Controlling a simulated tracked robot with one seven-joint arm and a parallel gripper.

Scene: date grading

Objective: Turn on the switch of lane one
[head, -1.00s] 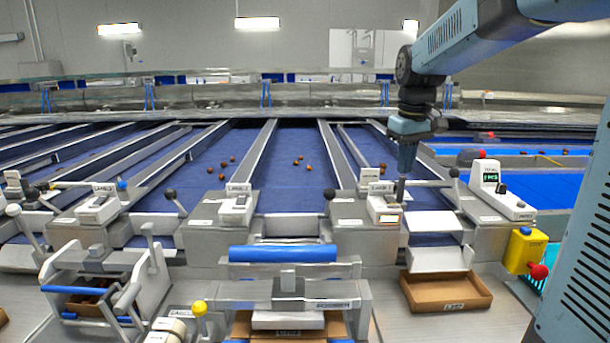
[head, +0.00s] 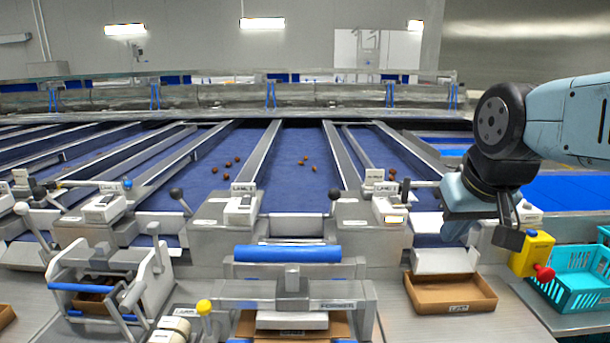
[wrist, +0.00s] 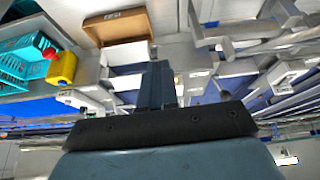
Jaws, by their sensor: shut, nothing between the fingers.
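The lane one switch box (head: 389,208) is a small white unit on the grey housing, right of centre in the head view. The similar white boxes of lane two (head: 240,210) and lane three (head: 103,209) stand further left.
A yellow box (head: 531,254) with a red button stands close to my gripper. A brown carton (head: 450,294) lies below, and a teal basket (head: 590,262) sits at the right. A black-knobbed lever (head: 334,195) stands left of the lane one box. Blue lanes carry several dates.

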